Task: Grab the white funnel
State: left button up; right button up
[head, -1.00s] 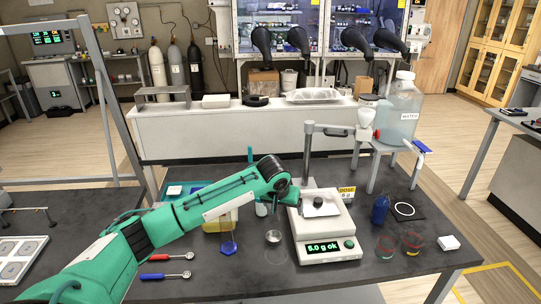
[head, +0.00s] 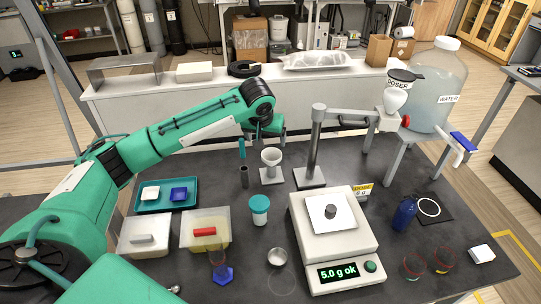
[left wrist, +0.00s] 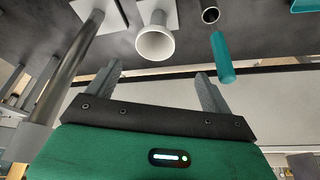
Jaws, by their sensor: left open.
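The white funnel (head: 271,157) stands upright on a small pale stand toward the back middle of the table. It also shows in the left wrist view (left wrist: 154,43), its wide round mouth beyond and between my fingers. My left gripper (head: 268,130) is just behind and above the funnel in the head view. In the left wrist view my left gripper (left wrist: 159,75) has its two fingers spread wide with nothing between them. The funnel appears apart from both fingers. My right gripper is not in view.
A dark post (head: 314,145) with a side arm stands right of the funnel. A teal rod (head: 242,148) and dark tube (head: 244,177) are close on its left. A scale (head: 333,240) and a teal-lidded jar (head: 259,210) stand nearer.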

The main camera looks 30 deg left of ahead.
pick_arm(q)
jog(key=p, duration=0.1)
send_near(272, 159)
jog(key=shift+a+f, duration=0.35)
jog(key=shift+f, duration=0.25)
jog(key=shift+w+d+f+p, duration=0.1)
jog(key=shift+w+f+p, duration=0.25)
jog(key=shift+f+p, duration=0.3)
jog(key=p+x, duration=0.1)
jog(key=x, duration=0.2)
jog(key=shift+w+d, duration=0.1)
jog(key=shift+d, duration=0.1)
jog(key=shift+w+f, duration=0.1)
jog(key=shift+f, duration=0.3)
jog(key=c, duration=1)
